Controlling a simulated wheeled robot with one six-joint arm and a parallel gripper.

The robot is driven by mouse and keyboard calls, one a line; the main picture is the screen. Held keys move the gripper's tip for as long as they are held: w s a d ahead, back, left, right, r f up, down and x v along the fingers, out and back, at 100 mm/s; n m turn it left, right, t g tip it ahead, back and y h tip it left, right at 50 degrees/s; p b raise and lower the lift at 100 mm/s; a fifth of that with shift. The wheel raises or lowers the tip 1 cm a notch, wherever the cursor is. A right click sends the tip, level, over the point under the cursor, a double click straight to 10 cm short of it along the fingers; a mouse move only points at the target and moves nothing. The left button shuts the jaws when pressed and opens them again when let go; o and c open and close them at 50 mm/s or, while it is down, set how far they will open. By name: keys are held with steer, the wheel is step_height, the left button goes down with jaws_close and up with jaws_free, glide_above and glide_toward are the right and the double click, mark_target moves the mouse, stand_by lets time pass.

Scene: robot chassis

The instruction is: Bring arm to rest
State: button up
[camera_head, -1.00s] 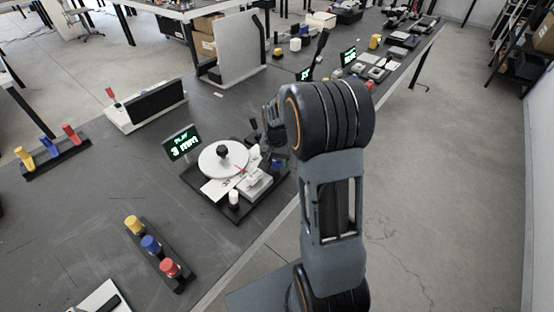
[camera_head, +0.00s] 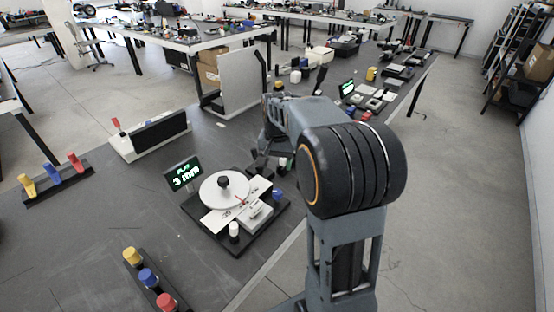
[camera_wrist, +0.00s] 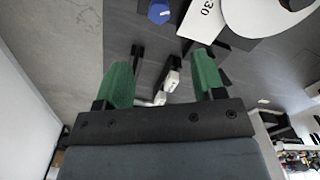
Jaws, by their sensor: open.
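My gripper (camera_wrist: 164,85) is open, with two green fingertips apart in the wrist view. No object is held between the fingers; small white parts on the dark board below show through the gap. In the head view my arm rises from the lower right, and the gripper is largely hidden behind the arm near the dial device. The dial device (camera_head: 215,215) has a white disc (camera_head: 222,188) with a black knob, a scale plate and a white peg. Its lit display (camera_head: 183,175) stands behind it. The scale plate (camera_wrist: 205,22) also shows at the top of the wrist view.
A rack with yellow, blue and red pegs (camera_head: 148,277) lies at the front; a similar one (camera_head: 55,179) is at the left. A white-and-black box (camera_head: 152,136) and an upright grey panel (camera_head: 235,78) stand behind. Free floor (camera_head: 450,190) lies right of the table.

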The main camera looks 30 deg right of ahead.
steer(key=shift+r, duration=0.3)
stand_by(0.4)
steer(key=s+a+r+n+t+p, duration=0.1)
steer(key=s+a+n+p, duration=0.1)
steer(key=s, duration=0.6)
steer(key=s+a+r+n+t+p, duration=0.2)
steer(key=s+a+n, duration=0.3)
steer(key=s+a, duration=0.2)
steer(key=shift+s+a+r+t, duration=0.25)
steer(key=shift+s+r+t, duration=0.05)
steer(key=shift+s, duration=0.4)
